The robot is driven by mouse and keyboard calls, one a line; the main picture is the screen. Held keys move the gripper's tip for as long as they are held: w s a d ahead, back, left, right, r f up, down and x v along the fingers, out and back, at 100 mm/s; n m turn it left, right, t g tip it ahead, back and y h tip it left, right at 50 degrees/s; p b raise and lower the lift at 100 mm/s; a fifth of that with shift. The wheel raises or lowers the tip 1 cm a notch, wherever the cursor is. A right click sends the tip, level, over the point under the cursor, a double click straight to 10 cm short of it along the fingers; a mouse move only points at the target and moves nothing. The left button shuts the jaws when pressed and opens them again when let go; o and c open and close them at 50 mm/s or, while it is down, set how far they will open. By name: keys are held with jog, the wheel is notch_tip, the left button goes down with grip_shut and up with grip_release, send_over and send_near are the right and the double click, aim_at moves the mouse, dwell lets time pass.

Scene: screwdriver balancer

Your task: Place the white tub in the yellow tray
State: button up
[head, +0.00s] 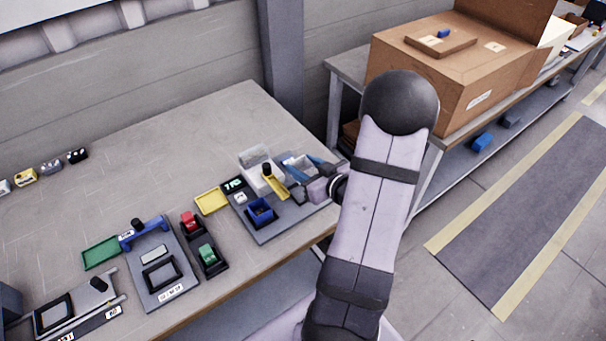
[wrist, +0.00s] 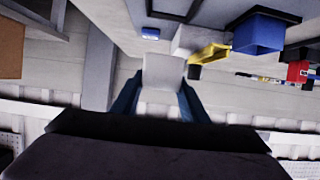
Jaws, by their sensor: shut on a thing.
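The white tub (head: 299,163) is between the blue fingers of my gripper (head: 307,170), at the right end of the grey station board. In the wrist view the pale tub (wrist: 164,72) sits between the two blue fingers, and my gripper (wrist: 160,100) is shut on it. The fingers and arm partly hide it in the head view. I cannot tell whether it touches the board. The yellow tray (head: 211,200) lies flat on the table, left of the board, and looks empty. My gripper is well to its right.
A yellow lever with a black knob (head: 271,181) stands between tub and tray, beside a blue bin (head: 261,212). A pale box (head: 254,156) is behind them. Red (head: 189,222) and green (head: 207,254) parts and a green tray (head: 101,252) lie left.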

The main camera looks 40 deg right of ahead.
jog(key=shift+r, duration=1.1)
jog(key=shift+w, duration=0.1)
